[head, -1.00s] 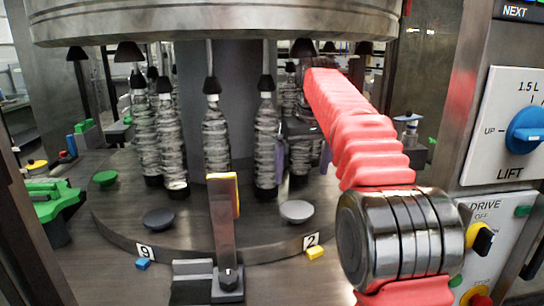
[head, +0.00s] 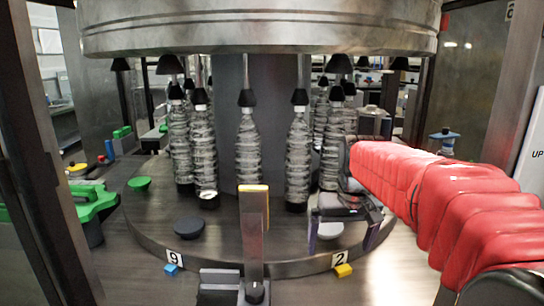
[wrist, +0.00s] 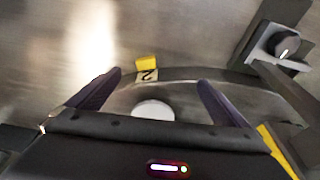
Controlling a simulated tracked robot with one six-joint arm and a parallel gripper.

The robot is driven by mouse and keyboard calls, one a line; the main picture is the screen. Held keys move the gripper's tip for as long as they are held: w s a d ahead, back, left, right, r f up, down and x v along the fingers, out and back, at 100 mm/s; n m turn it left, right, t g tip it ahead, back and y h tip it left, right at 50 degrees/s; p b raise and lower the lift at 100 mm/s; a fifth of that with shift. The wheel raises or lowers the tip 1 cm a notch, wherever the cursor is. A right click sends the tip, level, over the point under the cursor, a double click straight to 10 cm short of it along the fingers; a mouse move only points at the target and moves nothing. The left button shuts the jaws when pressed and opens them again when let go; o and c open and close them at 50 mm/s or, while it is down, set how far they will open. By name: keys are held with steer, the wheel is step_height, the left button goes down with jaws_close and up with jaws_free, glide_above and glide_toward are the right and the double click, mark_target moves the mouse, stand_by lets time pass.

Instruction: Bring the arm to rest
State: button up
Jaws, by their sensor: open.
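My arm, in a red ribbed sleeve, reaches in from the right in the head view. My gripper (head: 342,232) hangs over the right front rim of the round turntable (head: 140,222), near the plate marked 2. In the wrist view my gripper (wrist: 158,98) has its two dark fingers spread wide with nothing between them. A pale round pad (wrist: 153,110) shows beyond the gap, on the turntable. In the head view this pad (head: 329,230) is partly hidden behind my gripper.
Several wrapped bottles (head: 248,150) stand on the turntable under black cones. A metal drum (head: 260,28) hangs above. An upright post with a yellow top (head: 253,225) stands at the front. Green clamps (head: 92,200) lie left. A yellow block (head: 343,270) lies by the number plate.

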steer(key=s+f+t, duration=0.1)
steer(key=s+f, duration=0.1)
steer(key=s, duration=1)
steer(key=s+f+t, duration=0.2)
steer(key=s, duration=1.1)
steer(key=shift+a+f+m, duration=0.3)
